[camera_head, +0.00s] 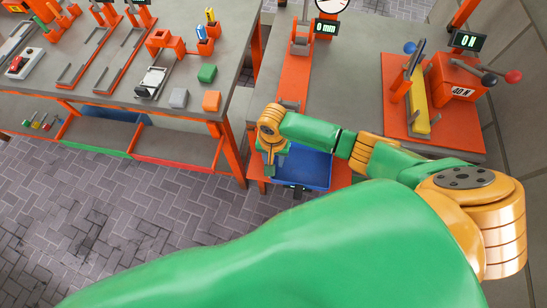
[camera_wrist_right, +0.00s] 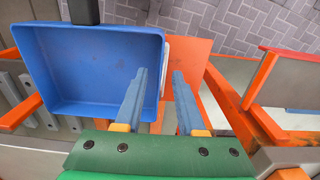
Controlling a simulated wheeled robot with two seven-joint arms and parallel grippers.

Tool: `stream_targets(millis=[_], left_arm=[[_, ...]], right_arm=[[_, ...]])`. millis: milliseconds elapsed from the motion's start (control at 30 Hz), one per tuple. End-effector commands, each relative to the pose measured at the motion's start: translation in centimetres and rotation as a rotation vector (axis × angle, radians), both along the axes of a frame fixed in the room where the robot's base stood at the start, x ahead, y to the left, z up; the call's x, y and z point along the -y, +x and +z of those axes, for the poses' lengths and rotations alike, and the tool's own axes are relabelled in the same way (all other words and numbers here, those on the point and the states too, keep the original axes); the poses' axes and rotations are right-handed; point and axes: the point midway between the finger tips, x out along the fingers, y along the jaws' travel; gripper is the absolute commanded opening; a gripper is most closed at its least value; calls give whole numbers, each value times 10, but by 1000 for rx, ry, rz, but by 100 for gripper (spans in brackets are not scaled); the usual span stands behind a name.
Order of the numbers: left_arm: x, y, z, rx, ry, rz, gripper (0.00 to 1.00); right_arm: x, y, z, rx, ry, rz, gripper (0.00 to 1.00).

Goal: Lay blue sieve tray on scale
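The blue tray (camera_head: 312,168) lies open side up at the front end of the right-hand bench, partly behind my right arm in the head view. It fills the upper left of the right wrist view (camera_wrist_right: 95,70); no sieve holes can be made out. A pale edge (camera_wrist_right: 166,52) and a dark piece (camera_head: 298,187) show by the tray; I cannot tell for sure that they belong to the scale. My right gripper (camera_wrist_right: 159,72) is open at the tray's right wall in the wrist view, one finger over the tray side, the other outside it. My left gripper is out of view.
An orange test stand (camera_head: 455,80) with a yellow bar stands at the back right. Paved floor (camera_head: 120,205) lies in front.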

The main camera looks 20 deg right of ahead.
Motion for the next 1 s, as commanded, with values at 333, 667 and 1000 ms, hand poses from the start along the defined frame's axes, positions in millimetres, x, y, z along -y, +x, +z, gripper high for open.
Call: stream_targets(millis=[333, 667, 1000], left_arm=[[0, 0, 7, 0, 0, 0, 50], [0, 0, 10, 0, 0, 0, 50], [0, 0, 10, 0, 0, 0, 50]], right_arm=[[0, 1, 26, 2, 2, 1, 38], [-1, 0, 71, 1, 0, 0, 38], [-1, 0, 71, 0, 0, 0, 38]])
